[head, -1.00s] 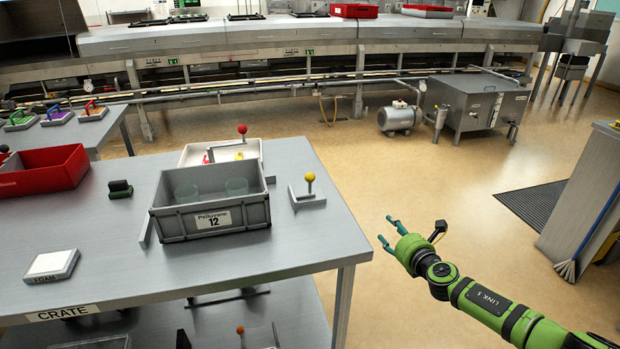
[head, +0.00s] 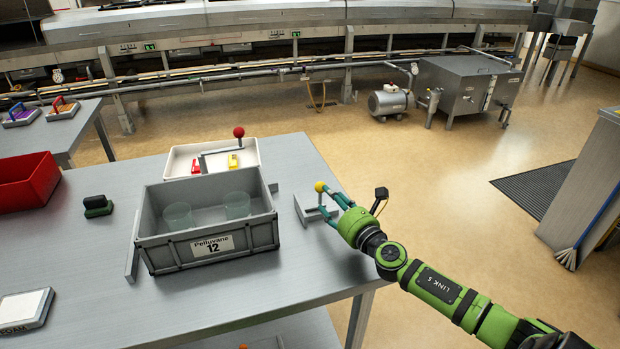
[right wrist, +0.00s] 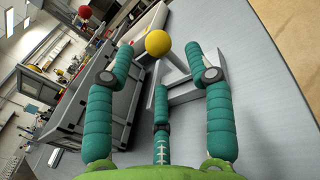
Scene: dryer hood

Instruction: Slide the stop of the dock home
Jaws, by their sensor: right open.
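The stop is a grey metal bracket (head: 308,208) with a yellow ball knob (head: 320,186) on top, at the right part of the table. A grey crate (head: 211,247) labelled Pelluvane 12 sits left of it, with a gap between. My right gripper (head: 333,202) is open beside the knob. In the right wrist view the yellow knob (right wrist: 158,43) shows just beyond and between the open teal fingers (right wrist: 160,75); I cannot tell whether any finger touches it. A grey rail (head: 132,247) stands along the crate's left side. My left gripper is not in view.
Two clear glasses (head: 237,205) stand in the crate. A white tray (head: 176,163) with a red-knobbed lever (head: 238,132) lies behind it. A red bin (head: 28,181), a black-and-green block (head: 97,206) and a foam pad (head: 22,309) are at left. The table's front is clear.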

